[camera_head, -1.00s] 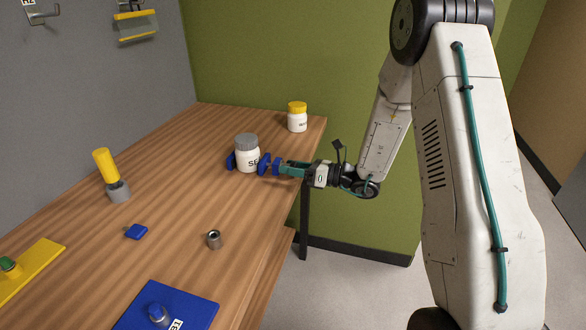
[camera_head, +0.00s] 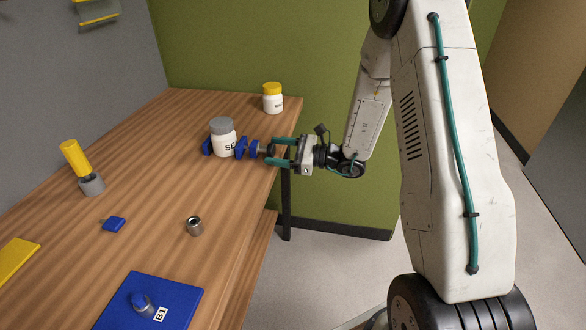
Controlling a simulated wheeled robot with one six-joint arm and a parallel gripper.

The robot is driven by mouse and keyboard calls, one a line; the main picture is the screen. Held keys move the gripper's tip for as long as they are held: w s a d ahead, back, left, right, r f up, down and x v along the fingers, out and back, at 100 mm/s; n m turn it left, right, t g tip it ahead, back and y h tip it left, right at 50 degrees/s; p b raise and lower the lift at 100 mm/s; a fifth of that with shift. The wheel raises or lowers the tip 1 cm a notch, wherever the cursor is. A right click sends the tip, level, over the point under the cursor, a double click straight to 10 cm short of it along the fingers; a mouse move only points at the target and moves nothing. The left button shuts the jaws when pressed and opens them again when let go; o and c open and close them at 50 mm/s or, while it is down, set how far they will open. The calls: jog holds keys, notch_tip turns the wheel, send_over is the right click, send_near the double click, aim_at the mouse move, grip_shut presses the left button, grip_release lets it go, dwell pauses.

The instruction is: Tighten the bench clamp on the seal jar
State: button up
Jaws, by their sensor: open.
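The seal jar (camera_head: 223,139), white with a grey lid and partly readable lettering, stands upright near the table's right edge. The blue bench clamp has one jaw (camera_head: 207,147) left of the jar and another jaw (camera_head: 241,148) right of it. Its screw end with a blue knob (camera_head: 254,149) points right, toward my gripper. My gripper (camera_head: 272,151) has teal fingers and is open, level with the knob end and just right of it. A dark tip shows between the fingers. I cannot tell whether the fingers touch the clamp.
A white jar with a yellow lid (camera_head: 272,99) stands at the far table corner. A yellow-handled tool in a grey holder (camera_head: 84,169), a small blue piece (camera_head: 114,224), a metal cup (camera_head: 194,226) and a blue plate (camera_head: 181,288) lie nearer. The wood between them is clear.

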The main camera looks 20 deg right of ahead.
jog(key=v, duration=0.6)
jog(key=s+a+r+n+g, duration=0.8)
jog(key=a+r, duration=0.1)
jog(key=s+a+r+n+g+h, duration=0.1)
jog(key=s+r+n+g+h, duration=0.1)
jog(key=s+n, duration=0.2)
jog(key=s+a+r+n+g+h, duration=0.1)
jog(key=s+r+n+g+h, duration=0.1)
jog(key=s, duration=0.7)
jog(key=shift+s+a+r+n+g+h, duration=0.35)
jog(key=shift+r+n+h, duration=0.25)
jog(key=shift+n, duration=0.4)
